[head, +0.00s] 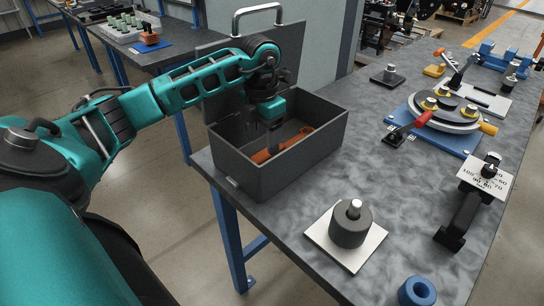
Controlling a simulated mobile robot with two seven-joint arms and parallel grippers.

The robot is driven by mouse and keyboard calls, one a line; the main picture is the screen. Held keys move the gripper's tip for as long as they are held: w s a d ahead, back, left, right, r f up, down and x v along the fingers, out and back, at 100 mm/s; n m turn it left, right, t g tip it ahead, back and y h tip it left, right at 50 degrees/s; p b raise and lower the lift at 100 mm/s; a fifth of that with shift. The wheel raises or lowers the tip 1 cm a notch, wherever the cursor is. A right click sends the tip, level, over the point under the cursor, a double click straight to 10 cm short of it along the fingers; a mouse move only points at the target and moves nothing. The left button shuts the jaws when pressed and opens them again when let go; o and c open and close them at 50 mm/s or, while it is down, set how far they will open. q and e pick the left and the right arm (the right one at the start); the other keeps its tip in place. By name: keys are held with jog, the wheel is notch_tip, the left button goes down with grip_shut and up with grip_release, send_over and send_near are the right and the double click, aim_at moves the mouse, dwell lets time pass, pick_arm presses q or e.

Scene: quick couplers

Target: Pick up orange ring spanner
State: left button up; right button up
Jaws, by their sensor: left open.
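The orange ring spanner (262,156) lies inside the dark grey open toolbox (310,160) on the near left corner of the workbench. It runs slantwise across the box floor, and its middle is partly hidden behind my gripper. My left gripper (273,147) reaches down into the toolbox from above, its fingers pointing down at the spanner. The fingers look open, and I cannot tell whether they touch the spanner. My right gripper does not show.
The toolbox walls and raised lid (215,95) surround my left gripper closely. On the bench are a white plate with a dark cylinder (351,224), a blue ring (417,291), a round fixture on a blue base (440,110) and a black clamp (458,220). The bench middle is clear.

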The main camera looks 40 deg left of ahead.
aim_at(263, 153)
pick_arm(q)
notch_tip(263, 153, down, 4)
jog(key=b, duration=0.2)
jog(key=shift+f+b, duration=0.1)
jog(key=shift+b, duration=0.25)
jog(key=shift+c, duration=1.1)
jog(key=c, duration=0.8)
grip_shut()
jog(key=shift+r, duration=0.2)
